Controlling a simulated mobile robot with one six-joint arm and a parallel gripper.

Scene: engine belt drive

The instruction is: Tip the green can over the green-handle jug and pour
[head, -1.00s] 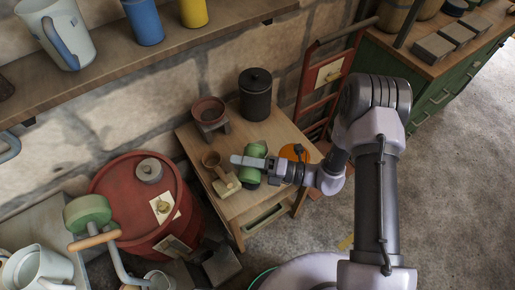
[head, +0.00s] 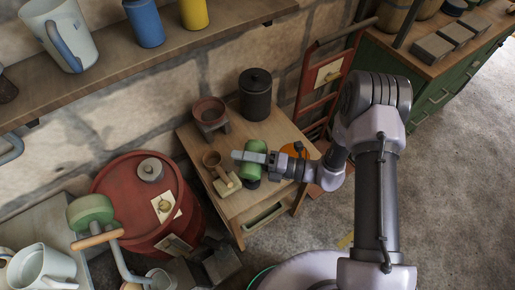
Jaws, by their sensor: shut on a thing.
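My gripper (head: 254,157) is shut on a green can (head: 256,147) over the small wooden table. The can looks roughly upright, and a finger crosses its front. A dark round shape shows just below it; I cannot tell whether the can touches it. I cannot make out a jug with a clearly green handle. A pale jug (head: 43,266) stands at the lower left, its handle colour unclear. Another pale jug (head: 50,30), with a blue handle, stands on the shelf.
The wooden table (head: 240,209) also holds a reddish pot on a stand (head: 208,112), a black lidded canister (head: 255,97), a small brown cup (head: 211,159) and an orange item (head: 290,150). A red barrel (head: 135,196) stands left. Open floor (head: 440,200) lies right.

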